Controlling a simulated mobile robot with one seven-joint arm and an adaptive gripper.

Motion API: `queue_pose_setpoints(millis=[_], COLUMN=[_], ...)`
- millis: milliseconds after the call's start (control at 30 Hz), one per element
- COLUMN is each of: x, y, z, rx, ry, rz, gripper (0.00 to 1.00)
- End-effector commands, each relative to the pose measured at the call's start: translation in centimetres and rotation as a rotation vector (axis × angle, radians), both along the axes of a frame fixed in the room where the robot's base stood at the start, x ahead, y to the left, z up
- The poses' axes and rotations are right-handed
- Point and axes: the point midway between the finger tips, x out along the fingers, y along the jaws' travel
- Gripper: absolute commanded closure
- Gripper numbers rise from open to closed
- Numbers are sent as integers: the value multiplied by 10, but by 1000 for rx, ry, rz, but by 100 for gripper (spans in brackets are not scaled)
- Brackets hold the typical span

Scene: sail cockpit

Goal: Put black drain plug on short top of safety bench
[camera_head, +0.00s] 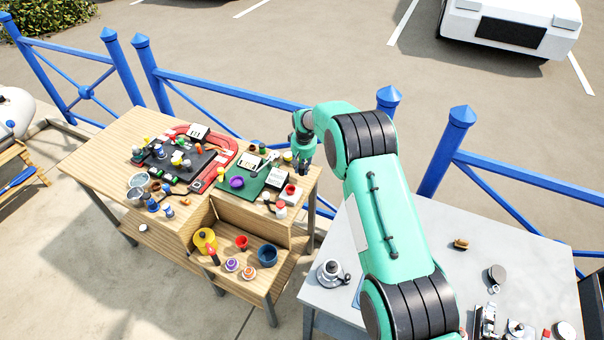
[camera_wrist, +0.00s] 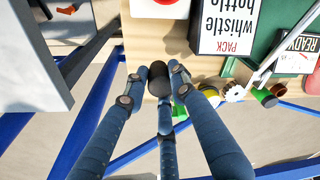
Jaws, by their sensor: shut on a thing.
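My gripper (camera_wrist: 158,82) is shut on a small black rounded piece, which looks like the black drain plug (camera_wrist: 158,72), in the wrist view. In the head view my gripper (camera_head: 303,158) is over the right end of the wooden bench (camera_head: 95,160), and the plug cannot be made out there. In the wrist view the plug overlaps the bench edge (camera_wrist: 135,55); I cannot tell whether it touches the top. The wooden bench has a high top and a lower shelf at the front. I cannot tell which surface is the short top.
A "PACK whistle bottle" card (camera_wrist: 225,25) and a green mat (camera_head: 243,178) with several small items lie near my gripper. A black tray (camera_head: 178,160) with many small parts is farther left. A grey table (camera_head: 500,245) stands at right. Blue railings (camera_head: 235,92) run behind.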

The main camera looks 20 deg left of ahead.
Motion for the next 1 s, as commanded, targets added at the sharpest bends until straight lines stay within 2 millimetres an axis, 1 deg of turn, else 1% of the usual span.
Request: queue_pose_setpoints(millis=[167,433,933,967,1000], x=[0,-1,0,-1,0], y=[0,0,0,0,0], z=[-9,-32,-38,-38,-37], rx=[-1,-1,0,0,0], ry=[1,1,0,0,0], rz=[0,0,0,0,0], gripper=[97,97,97,69,61])
